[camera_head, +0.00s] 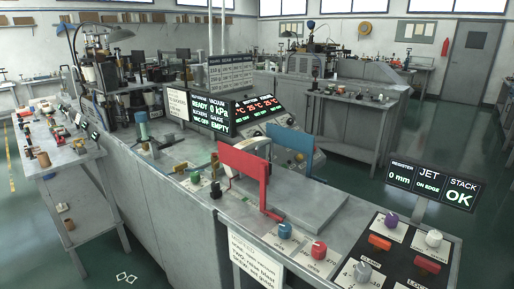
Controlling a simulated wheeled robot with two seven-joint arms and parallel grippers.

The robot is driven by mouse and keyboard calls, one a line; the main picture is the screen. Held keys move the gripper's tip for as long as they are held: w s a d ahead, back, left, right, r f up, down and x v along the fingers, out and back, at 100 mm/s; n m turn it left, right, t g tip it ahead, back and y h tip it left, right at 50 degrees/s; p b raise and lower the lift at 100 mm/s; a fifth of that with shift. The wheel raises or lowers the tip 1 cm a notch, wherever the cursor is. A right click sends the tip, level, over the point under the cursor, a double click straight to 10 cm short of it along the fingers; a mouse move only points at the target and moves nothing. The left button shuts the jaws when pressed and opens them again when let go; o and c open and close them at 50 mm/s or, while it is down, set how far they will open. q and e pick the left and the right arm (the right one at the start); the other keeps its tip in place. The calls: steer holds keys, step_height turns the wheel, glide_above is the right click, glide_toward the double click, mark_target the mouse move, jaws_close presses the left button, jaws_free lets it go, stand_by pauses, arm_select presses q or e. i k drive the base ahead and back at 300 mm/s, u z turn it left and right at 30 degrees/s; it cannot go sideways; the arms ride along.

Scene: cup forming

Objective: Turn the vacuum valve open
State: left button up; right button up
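Neither of my grippers is in view. No label that I can read names the vacuum valve, so I cannot tell for sure which control it is. On the grey bench front stand a green knob (195,177), a dark lever-like fitting (215,189), a blue knob (285,230) and a red knob (318,250), the coloured knobs on pale label plates. A dark display (212,112) behind them reads vacuum 0 kPa, ready, vac off and gauge empty.
A red upright plate (244,175) and a blue one (290,150) stand on the bench near a flat grey slab (310,203). A control panel (402,250) with purple, white and orange controls is at front right. A jet and stack display (431,184) stands behind it.

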mark_target(180, 168)
steer(key=u, duration=0.4)
steer(key=k, duration=0.55)
steer(key=u, duration=1.4)
steer(key=i, duration=1.7)
steer(key=z, duration=0.9)
steer(key=i, duration=1.15)
steer(key=z, duration=1.15)
